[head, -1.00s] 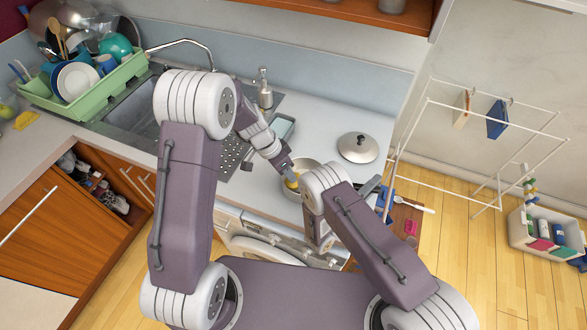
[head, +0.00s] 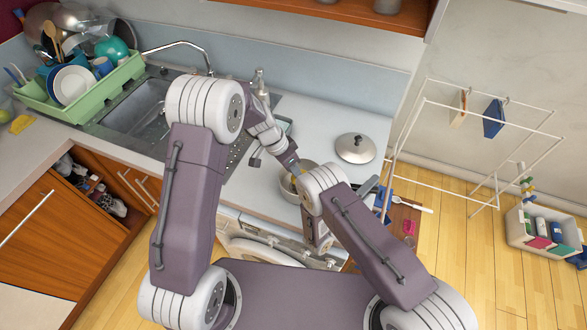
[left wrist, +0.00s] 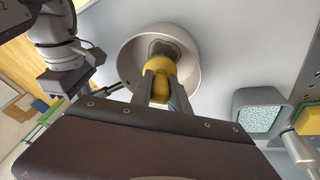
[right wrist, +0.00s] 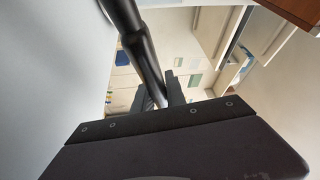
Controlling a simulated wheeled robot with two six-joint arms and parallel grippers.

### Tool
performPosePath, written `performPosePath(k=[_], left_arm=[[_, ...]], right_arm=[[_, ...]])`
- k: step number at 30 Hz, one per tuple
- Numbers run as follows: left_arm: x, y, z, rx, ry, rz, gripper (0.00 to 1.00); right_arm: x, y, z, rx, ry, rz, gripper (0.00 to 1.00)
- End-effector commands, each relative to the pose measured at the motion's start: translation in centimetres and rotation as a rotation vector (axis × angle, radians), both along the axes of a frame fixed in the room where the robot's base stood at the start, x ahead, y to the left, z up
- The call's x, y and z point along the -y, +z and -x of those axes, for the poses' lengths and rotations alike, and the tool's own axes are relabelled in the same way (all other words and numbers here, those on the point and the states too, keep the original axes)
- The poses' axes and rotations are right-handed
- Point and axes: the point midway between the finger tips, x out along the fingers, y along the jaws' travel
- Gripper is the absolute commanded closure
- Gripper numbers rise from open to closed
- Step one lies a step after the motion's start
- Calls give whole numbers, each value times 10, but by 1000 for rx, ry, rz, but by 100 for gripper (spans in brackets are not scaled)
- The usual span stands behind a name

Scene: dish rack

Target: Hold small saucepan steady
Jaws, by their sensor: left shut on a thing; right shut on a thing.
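The small grey saucepan (head: 285,190) is on the worktop, partly hidden by my right wrist in the head view. It shows from above in the left wrist view (left wrist: 124,60). My left gripper (head: 293,172) is shut on a yellow thing (left wrist: 160,72), probably a sponge, inside the pan, against or just above its bottom. My right gripper (right wrist: 160,92) is shut on the dark saucepan handle (right wrist: 142,50). In the head view its fingers are hidden behind its own wrist.
A pan lid (head: 355,148) lies on the worktop (head: 325,127) right of the saucepan. The sink (head: 148,115) and green dish rack (head: 128,72) are to the left. A grey holder (left wrist: 258,112) stands near the pan. A white airer (head: 470,105) stands right of the worktop.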

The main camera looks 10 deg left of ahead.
Motion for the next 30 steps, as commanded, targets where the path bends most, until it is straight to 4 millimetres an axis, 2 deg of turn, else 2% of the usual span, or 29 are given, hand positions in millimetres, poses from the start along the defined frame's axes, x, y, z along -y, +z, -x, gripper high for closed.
performPosePath(k=[23, 30], left_arm=[[0, -17, 0, 0, 1, 0, 100], [13, -19, -12, 0, -1, 1, 100]], right_arm=[[0, 0, 0, 0, -1, 0, 100], [0, 0, 0, 0, 0, 0, 100]])
